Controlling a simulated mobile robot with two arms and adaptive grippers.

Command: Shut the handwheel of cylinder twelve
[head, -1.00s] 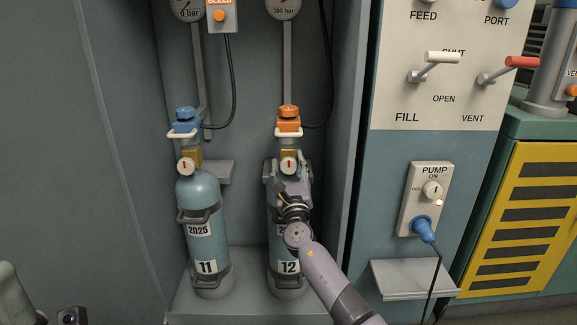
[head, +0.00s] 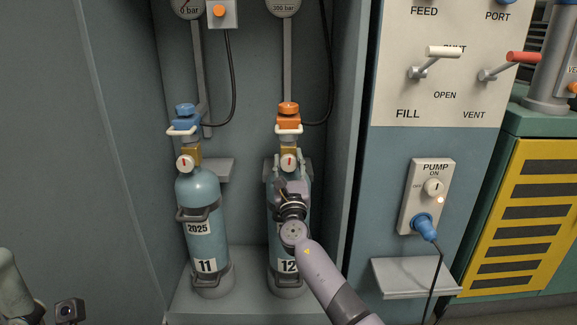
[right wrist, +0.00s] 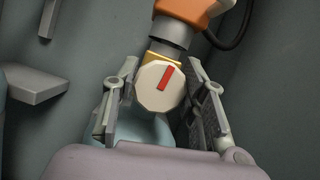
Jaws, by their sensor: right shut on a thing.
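Cylinder twelve (head: 275,225) is a blue-grey bottle strapped upright in the cabinet, with a "12" label partly covered by my arm. Its handwheel (head: 289,162) is a small cream knob with a red mark, below an orange connector (head: 289,118). In the right wrist view the handwheel (right wrist: 155,88) faces me, its red mark leaning a little right of upright. My right gripper (head: 290,163) comes from below, with one finger on each side of the handwheel; it also shows in the right wrist view (right wrist: 162,92). It is shut on the handwheel. My left gripper is not seen.
Cylinder eleven (head: 206,220), with a blue connector (head: 185,117) and its own handwheel (head: 185,164), stands to the left. A grey cabinet wall is close on the right. Beyond it are the lever panel (head: 440,100), the pump switch (head: 432,190) and a small shelf (head: 415,277).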

